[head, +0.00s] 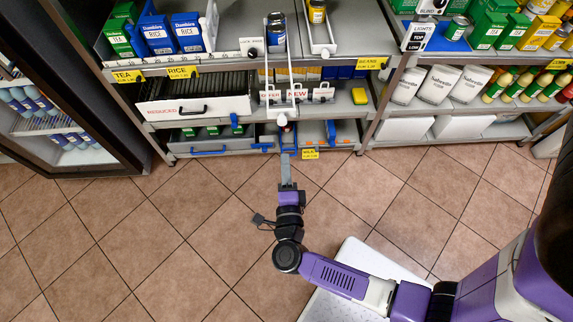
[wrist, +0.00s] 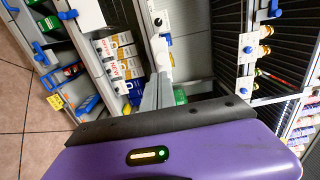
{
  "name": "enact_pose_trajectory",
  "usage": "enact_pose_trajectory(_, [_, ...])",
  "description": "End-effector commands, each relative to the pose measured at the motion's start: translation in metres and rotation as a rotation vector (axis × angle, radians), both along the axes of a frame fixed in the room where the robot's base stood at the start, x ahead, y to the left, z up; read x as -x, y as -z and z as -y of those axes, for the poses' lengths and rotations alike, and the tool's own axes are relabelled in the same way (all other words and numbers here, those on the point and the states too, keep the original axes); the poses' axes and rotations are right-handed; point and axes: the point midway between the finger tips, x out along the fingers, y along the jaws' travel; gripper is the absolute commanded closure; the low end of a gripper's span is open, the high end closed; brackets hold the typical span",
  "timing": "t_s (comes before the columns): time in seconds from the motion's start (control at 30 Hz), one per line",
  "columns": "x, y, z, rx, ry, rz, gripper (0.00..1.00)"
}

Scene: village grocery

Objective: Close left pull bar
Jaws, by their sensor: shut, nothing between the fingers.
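Which part is the left pull bar I cannot tell for sure. The white drawer front marked REDUCED (head: 178,109) carries a black bar handle and stands at the left of the shelf unit. Its dark slatted inside shows behind the front. Below it, a lower drawer has a blue bar handle (head: 208,152). My gripper (head: 286,156) points at the shelf unit, right of both handles and apart from them. Its grey fingers are shut and empty; they also show in the wrist view (wrist: 156,94), pointing toward the shelf, with my purple hand below.
A narrow rail with a can (head: 276,38) runs above my gripper. A second can tray (head: 319,32) is beside it. A blue hook-shaped handle (head: 331,133) is at the lower right. A glass-doored fridge (head: 95,110) stands at the left. The tiled floor (head: 150,225) before the shelves is clear.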

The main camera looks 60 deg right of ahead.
Motion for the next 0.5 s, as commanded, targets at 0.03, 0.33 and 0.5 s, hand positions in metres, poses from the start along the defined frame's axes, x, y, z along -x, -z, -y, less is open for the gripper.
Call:
enact_pose_trajectory(0.03, [-0.007,-0.003,0.008,0.002,0.001,0.002,1.0])
enact_pose_trajectory(0.33, [-0.042,-0.003,0.053,0.002,0.0,0.0,1.0])
enact_pose_trajectory(0.5, [-0.055,-0.002,0.07,0.001,-0.001,0.0,1.0])
